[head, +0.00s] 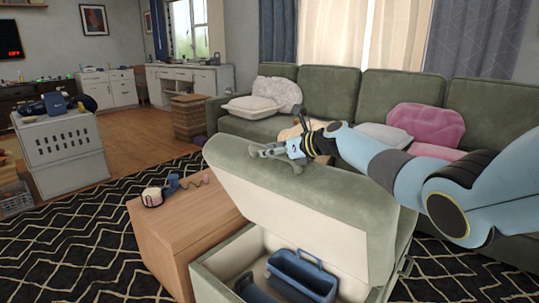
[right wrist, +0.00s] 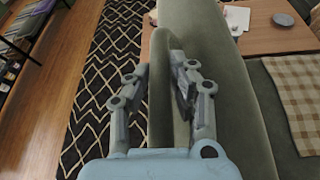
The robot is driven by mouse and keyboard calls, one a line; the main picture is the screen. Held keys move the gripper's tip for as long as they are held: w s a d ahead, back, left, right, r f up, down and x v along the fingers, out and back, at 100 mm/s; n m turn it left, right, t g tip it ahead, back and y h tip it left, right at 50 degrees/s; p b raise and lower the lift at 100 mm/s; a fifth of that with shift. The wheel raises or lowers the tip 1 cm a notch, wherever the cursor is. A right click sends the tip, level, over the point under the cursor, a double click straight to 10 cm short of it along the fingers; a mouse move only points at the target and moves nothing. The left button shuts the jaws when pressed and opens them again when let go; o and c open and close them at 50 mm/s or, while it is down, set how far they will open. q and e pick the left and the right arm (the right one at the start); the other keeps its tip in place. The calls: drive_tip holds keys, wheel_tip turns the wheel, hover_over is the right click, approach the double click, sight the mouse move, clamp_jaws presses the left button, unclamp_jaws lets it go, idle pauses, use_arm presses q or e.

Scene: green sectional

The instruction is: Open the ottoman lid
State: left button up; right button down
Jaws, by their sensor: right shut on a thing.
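The ottoman's green padded lid (head: 310,200) is tilted up, its pale underside facing the front. The ottoman's box (head: 206,284) stands open below it, with blue containers (head: 303,275) inside. My right gripper (head: 262,151) is at the lid's raised upper edge, toward its left end. My left gripper is in neither view.
A wooden table (head: 170,222) with small items on it stands close to the left of the ottoman. A green sectional sofa (head: 335,98) with cushions lies behind. A white crate (head: 62,150) stands farther left on the floor. The patterned rug (head: 80,250) has free room at left.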

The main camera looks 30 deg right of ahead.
drive_tip(key=shift+s+f, duration=0.1)
drive_tip(key=shift+f, duration=0.05)
drive_tip(key=c, duration=1.5)
unclamp_jaws()
drive_tip(key=shift+o, duration=0.2)
drive_tip(key=v, duration=1.1)
drive_tip(key=shift+d, duration=0.1)
drive_tip(key=shift+s+d+r, duration=0.1)
drive_tip(key=shift+s+r, duration=0.2)
drive_tip(key=shift+s, duration=0.1)
